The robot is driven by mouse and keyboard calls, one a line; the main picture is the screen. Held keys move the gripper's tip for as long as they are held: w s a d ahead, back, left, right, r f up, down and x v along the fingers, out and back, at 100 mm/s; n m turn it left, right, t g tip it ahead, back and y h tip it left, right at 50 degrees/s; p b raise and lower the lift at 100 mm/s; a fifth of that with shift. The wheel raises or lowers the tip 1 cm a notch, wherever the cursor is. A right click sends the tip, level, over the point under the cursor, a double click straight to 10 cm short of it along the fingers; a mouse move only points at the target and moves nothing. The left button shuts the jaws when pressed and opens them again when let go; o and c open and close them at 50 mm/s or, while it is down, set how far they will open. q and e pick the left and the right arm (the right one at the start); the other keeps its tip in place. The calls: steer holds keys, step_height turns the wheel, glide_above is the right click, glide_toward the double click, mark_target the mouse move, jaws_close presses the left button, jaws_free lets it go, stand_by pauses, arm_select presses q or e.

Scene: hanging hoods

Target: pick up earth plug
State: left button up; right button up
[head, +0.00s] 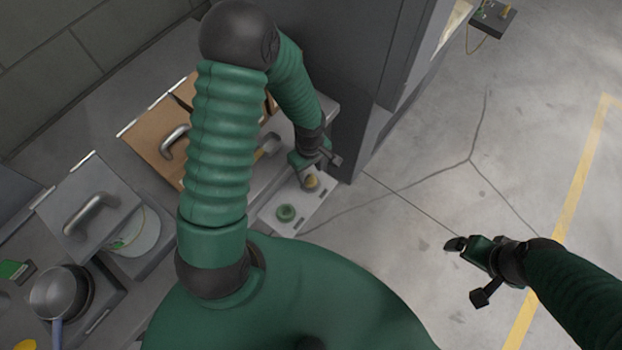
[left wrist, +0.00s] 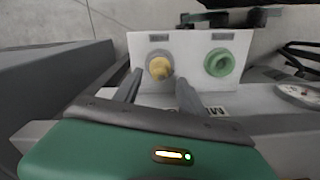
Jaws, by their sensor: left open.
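A white panel (head: 268,220) lies below my left arm and holds a yellow plug (head: 312,181) and a round green fitting (head: 286,213). In the left wrist view the yellow plug (left wrist: 160,68) sits in a grey ring on the panel (left wrist: 190,50), left of the green fitting (left wrist: 219,62). The labels above them are too small to read, so I cannot tell which is the earth plug. My left gripper (head: 317,167) is open; its fingertips (left wrist: 158,80) lie on either side of the yellow plug, apparently not gripping it. My right gripper (head: 468,270) is open and empty over the floor.
A tall grey cabinet (head: 350,90) stands close beside the left gripper. Brown (head: 150,135) and grey (head: 90,210) boxes with handles and a pot (head: 58,292) are at the left. A small control box (head: 492,17) is at top right.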

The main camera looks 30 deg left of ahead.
mark_target(311, 175)
arm_select(q)
steer(key=f, duration=0.3)
steer(key=shift+d+f+b, duration=0.15)
steer(key=shift+d+b, duration=0.1)
steer(key=shift+b, duration=0.05)
steer(key=shift+w+a+f, duration=0.1)
steer(key=shift+f, duration=0.25)
steer(key=c, duration=0.4)
jaws_close()
steer(key=shift+r, duration=0.2)
